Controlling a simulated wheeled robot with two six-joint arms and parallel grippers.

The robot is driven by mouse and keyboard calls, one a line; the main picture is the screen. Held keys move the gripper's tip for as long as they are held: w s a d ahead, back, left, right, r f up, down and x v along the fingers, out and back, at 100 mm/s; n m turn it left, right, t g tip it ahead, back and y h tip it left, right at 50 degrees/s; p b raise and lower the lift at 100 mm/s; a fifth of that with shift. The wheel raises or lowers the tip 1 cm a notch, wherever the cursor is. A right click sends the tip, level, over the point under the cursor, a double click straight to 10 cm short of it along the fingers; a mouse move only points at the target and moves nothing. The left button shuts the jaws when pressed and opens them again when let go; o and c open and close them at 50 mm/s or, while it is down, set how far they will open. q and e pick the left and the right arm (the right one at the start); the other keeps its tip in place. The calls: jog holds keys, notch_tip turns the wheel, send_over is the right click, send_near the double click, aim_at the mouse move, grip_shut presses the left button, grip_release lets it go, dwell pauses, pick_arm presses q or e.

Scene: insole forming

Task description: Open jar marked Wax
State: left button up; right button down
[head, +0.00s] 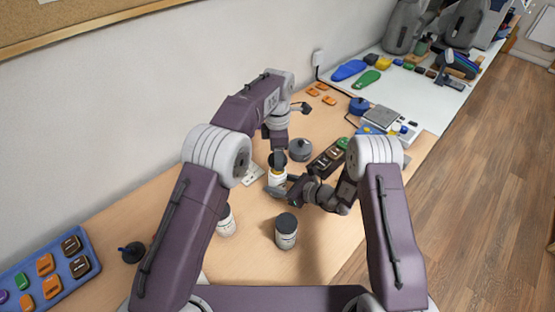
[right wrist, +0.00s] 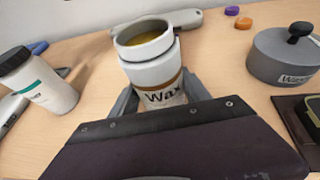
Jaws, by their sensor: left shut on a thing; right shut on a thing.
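The white jar marked Wax (right wrist: 158,75) stands upright with its mouth uncovered and yellow contents inside; it also shows in the head view (head: 277,178). My right gripper (right wrist: 158,98) is shut around its body, one finger on each side. My left gripper (head: 278,152) points down just above the jar in the head view. It is shut on a dark round lid (head: 278,159), held over the yellow mouth. The lid is small there, and the left fingertips are hard to make out. Neither shows in the right wrist view.
A grey lidded pot (head: 300,151) stands just behind and right of the jar; its label shows in the wrist view (right wrist: 295,78). A blue tray (head: 47,275) lies far left. The front right tabletop is clear.

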pick_arm(q)
jog(key=shift+r, duration=0.95)
pick_arm(e)
jog(key=shift+c, duration=2.2)
grip_release()
pick_arm(q)
jog(key=shift+s+f+b, duration=0.1)
jog(key=shift+f+b, duration=0.65)
pick_arm(e)
jog(key=v, duration=1.1)
jog(key=shift+f, duration=0.1)
jog(key=shift+s+d+r, duration=0.3)
jog(key=shift+s+d, duration=0.1)
